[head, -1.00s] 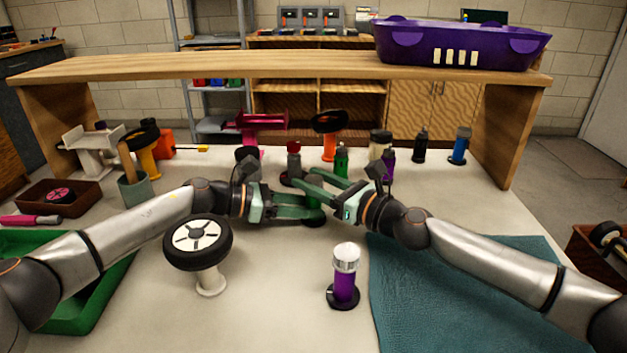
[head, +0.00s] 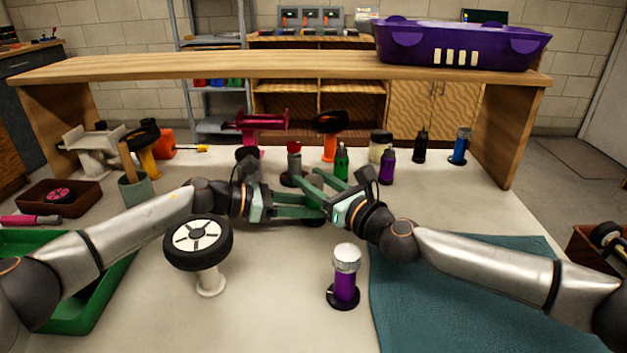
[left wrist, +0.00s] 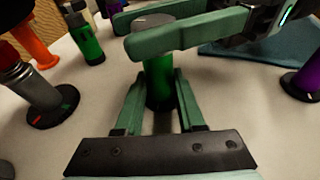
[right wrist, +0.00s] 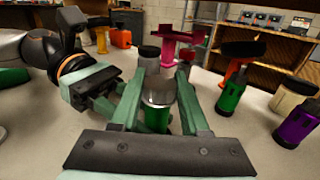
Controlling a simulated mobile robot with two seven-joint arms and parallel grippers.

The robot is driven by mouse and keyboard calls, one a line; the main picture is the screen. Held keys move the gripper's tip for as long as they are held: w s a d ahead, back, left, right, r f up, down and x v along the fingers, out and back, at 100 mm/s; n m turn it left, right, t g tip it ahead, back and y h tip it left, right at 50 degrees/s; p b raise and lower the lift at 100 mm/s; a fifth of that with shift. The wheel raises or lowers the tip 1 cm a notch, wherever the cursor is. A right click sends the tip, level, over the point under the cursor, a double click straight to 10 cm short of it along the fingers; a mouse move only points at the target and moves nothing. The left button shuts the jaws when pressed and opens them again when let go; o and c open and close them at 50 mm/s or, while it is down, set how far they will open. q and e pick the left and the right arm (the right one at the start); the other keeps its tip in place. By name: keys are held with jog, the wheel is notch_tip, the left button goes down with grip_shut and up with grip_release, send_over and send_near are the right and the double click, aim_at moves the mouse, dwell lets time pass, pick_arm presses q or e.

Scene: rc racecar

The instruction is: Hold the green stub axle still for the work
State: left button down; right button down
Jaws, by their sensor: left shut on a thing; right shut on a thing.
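The green stub axle (left wrist: 159,75) stands upright on the table. In the left wrist view, my left gripper (left wrist: 158,92) is shut on its green body from both sides. My right gripper (right wrist: 161,88) is shut on its upper part, above my left one; in the left wrist view its fingers cross over the axle.
Close behind stand a grey, red-topped post (head: 294,162) and a green bottle (head: 341,163). In front are a wheel on a white stand (head: 198,243) and a purple shock on a stand (head: 344,280). A teal mat (head: 455,300) lies at right, a green tray (head: 85,300) at left.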

aim_at(319, 185)
jog(key=shift+m+t+h, duration=0.5)
jog(key=shift+m+h, duration=0.1)
jog(key=shift+c, duration=1.9)
grip_release()
jog(key=shift+s+d, duration=0.1)
jog(key=shift+v, duration=3.65)
